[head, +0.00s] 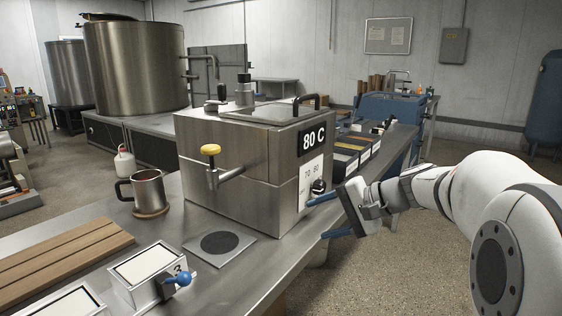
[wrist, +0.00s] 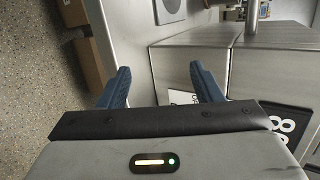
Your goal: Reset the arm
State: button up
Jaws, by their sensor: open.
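My arm (head: 480,195) reaches in from the right in the head view. My gripper (head: 330,217) is open and empty, beside the front right edge of the steel box marked 80 C (head: 235,150). Its two blue fingers point left, one near the box's dial and the other lower, by the table edge. In the wrist view my gripper (wrist: 162,88) shows two blue fingers well apart with nothing between them. The box (wrist: 275,60) and part of its 80 C label fill the right side there.
The steel table (head: 180,215) carries a metal mug (head: 148,190), a square plate with a dark disc (head: 220,243), white-topped trays (head: 148,265) and a brown slatted board (head: 60,250). Dark bins (head: 355,150) stand behind the box. Open floor (head: 400,265) lies under my arm.

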jog(key=s+d+r+n+g+h+p, duration=0.1)
jog(key=s+d+r+n+h+p, duration=0.1)
jog(key=s+h+p, duration=0.3)
jog(key=s+d+r+n+g+h+p, duration=0.1)
jog(key=s+r+n+h+p, duration=0.3)
jog(key=s+p, duration=0.9)
jog(key=s+d+r+h, duration=0.1)
jog(key=s, duration=0.3)
jog(key=shift+n, duration=0.4)
jog(key=shift+s, duration=0.1)
